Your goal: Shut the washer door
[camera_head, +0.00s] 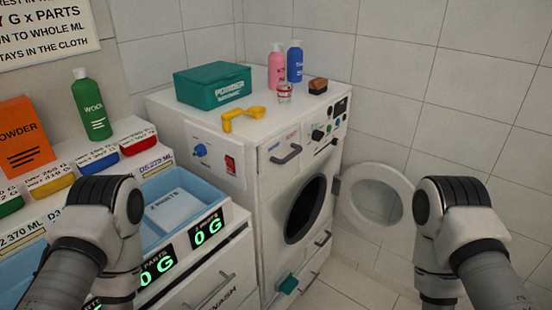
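The washer (268,222) is a white front-loading machine in the middle of the head view. Its round dark opening (306,210) is uncovered. The washer door (376,198) is a round white ring with a clear pane, swung open to the right of the machine near the tiled wall. A hinge piece joins it at the opening's right side. My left arm shows at the lower left and my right arm at the lower right, in front of and partly past the door's right edge. Neither gripper's fingers show. I see no contact between my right arm and the door.
A teal powder box (212,86), a yellow scoop (242,118), pink (277,68) and blue (295,62) bottles, a small cup (285,93) and a brush (318,86) stand on top. A blue tray (180,205) with scales is at left. Some floor (340,293) is clear below the door.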

